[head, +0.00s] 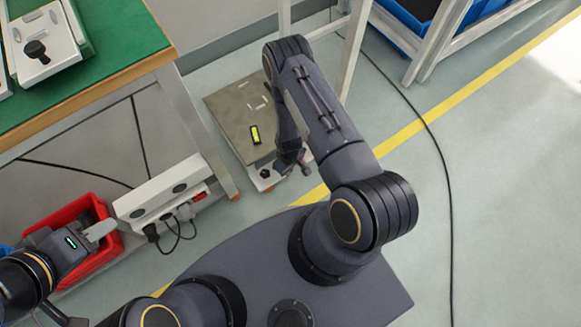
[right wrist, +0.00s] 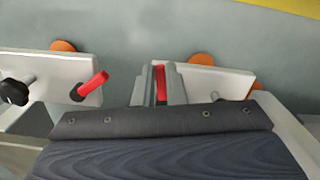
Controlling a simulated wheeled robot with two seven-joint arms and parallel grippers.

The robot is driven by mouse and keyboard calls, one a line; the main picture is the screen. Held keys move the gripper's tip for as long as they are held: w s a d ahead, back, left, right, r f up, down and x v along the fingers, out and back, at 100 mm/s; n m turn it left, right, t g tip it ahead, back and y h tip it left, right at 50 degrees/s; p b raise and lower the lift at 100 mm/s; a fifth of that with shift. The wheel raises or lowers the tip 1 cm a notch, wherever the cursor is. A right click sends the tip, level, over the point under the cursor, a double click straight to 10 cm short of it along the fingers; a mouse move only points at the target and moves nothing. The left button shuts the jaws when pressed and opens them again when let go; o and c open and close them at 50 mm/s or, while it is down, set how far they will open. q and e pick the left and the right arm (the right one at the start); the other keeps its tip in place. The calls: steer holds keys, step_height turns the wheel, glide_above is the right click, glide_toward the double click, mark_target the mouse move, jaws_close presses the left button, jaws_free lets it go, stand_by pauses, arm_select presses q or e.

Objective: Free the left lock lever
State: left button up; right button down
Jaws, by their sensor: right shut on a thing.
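In the right wrist view, two red levers stand on pale end blocks. One red lever (right wrist: 92,87) is tilted on the left block, clear of my gripper. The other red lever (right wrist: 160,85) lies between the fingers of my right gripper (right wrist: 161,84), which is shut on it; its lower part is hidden. In the head view my right gripper (head: 303,164) is at the near right edge of the low grey platform (head: 225,108), partly hidden by my arm. My left gripper (head: 101,231) is over the red crate, away from the levers; its jaw gap does not show.
A black knob (right wrist: 14,91) is on the left block. The red crate (head: 72,214) and a white power strip (head: 160,188) with cables lie left of the platform. A green-topped table (head: 110,40) is at upper left. Open floor lies to the right, crossed by a cable.

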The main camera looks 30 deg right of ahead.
steer(key=shift+s+a+m, duration=0.1)
steer(key=shift+a+m, duration=0.35)
steer(key=shift+m, duration=0.65)
steer(key=shift+b, duration=0.3)
steer(key=c, duration=1.5)
jaws_free()
steer(key=shift+r, duration=0.1)
step_height(320, 180, up, 8)
steer(key=p, duration=0.3)
